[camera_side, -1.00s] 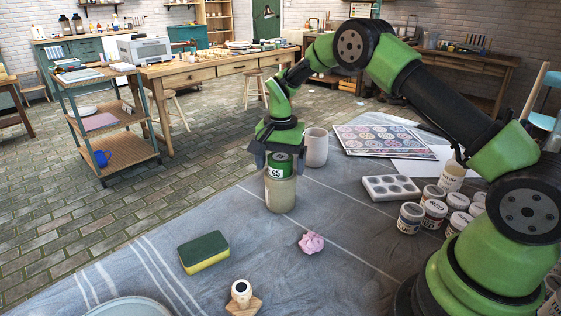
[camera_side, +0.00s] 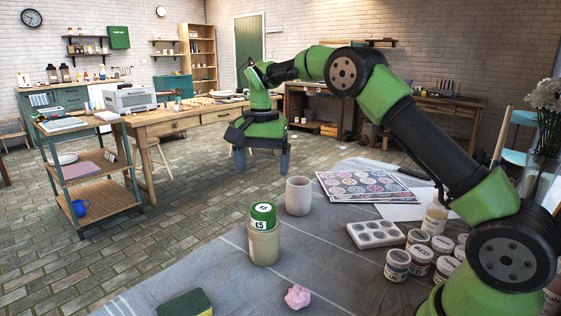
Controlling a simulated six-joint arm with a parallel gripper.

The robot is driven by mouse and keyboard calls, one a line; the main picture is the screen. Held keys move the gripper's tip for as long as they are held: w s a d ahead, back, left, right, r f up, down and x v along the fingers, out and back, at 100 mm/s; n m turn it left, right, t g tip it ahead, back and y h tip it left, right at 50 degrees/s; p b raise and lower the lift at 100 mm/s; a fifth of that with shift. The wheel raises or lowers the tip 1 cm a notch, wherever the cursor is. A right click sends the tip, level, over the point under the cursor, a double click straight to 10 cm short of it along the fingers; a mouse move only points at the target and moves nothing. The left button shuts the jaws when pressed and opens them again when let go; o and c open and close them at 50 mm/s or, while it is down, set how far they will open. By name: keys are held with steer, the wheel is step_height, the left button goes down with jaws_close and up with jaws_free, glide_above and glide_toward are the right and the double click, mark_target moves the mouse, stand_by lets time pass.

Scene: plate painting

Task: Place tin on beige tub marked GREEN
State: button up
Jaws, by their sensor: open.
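A green tin (camera_side: 263,213) with a white label marked 65 or £5 sits upright on top of a beige tub (camera_side: 264,246) on the grey cloth. Whether the tub carries the word GREEN cannot be read from this side. My gripper (camera_side: 262,166) is open and empty, up above and behind the tin, with its two dark fingers spread wide and pointing down. It is clear of the tin.
A pale cup (camera_side: 299,196) stands just behind and right of the tub. A palette (camera_side: 375,234), paint jars (camera_side: 397,265) and a patterned sheet (camera_side: 364,186) lie to the right. A sponge (camera_side: 186,303) and a pink lump (camera_side: 297,297) lie in front.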

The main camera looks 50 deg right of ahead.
steer(key=s+a+r+n+t+y, duration=0.1)
steer(key=s+a+r+n+t, duration=0.25)
steer(key=s+r, duration=0.4)
steer(key=s+a+r+n+t, duration=0.25)
steer(key=s+a+r, duration=0.2)
steer(key=s, duration=0.55)
steer(key=s+a+f+n+t+y, duration=0.1)
steer(key=s+f+n, duration=0.1)
steer(key=s, duration=0.7)
steer(key=shift+f+n, duration=0.3)
steer(key=shift+f, duration=0.05)
